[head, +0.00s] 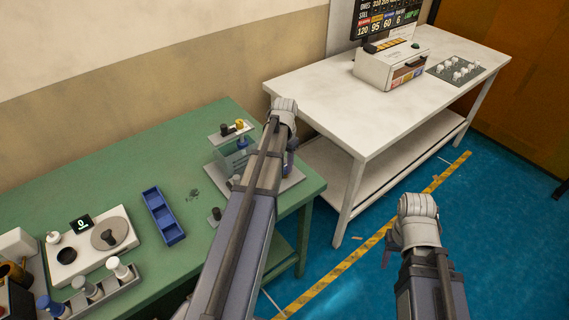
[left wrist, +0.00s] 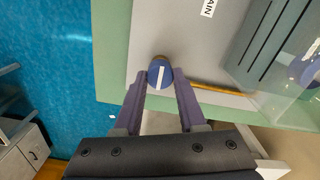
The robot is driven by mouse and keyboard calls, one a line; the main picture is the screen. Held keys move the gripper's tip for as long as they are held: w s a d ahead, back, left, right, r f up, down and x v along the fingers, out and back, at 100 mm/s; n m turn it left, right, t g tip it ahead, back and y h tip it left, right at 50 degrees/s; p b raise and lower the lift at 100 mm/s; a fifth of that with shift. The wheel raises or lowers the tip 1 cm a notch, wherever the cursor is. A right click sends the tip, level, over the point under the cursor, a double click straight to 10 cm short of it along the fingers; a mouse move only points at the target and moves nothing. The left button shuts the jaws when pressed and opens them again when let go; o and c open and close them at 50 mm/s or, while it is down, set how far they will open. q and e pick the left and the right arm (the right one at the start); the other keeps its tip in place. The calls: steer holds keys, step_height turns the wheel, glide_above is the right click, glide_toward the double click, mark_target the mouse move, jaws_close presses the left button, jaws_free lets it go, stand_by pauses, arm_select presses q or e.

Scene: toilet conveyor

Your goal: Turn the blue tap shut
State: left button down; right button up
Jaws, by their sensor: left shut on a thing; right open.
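The blue tap (left wrist: 160,72) is a round blue knob with a white bar across its top, in the left wrist view. It sits at the edge of a grey tray, by a brass-coloured fitting. My left gripper (left wrist: 162,82) has its two purple fingers on either side of the knob and is shut on it. In the head view the left gripper (head: 291,162) is largely behind my own arm at the green bench's right end, and I cannot make out the tap there. My right gripper (head: 387,257) is open, over the blue floor, mostly hidden by its wrist.
The grey tray (head: 283,184) with a clear tank stands on the green bench (head: 150,150). A blue bin (head: 163,216) and a scale (head: 92,244) are further left. A white table (head: 320,92) with a box (head: 389,67) stands behind. The floor beside my right arm is clear.

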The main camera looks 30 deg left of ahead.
mark_target(285, 166)
arm_select(q)
steer(key=shift+m, duration=0.3)
stand_by(0.4)
steer(key=shift+c, duration=2.4)
jaws_free()
step_height(285, 166, up, 8)
steer(key=p, duration=0.8)
steer(key=shift+f, duration=0.1)
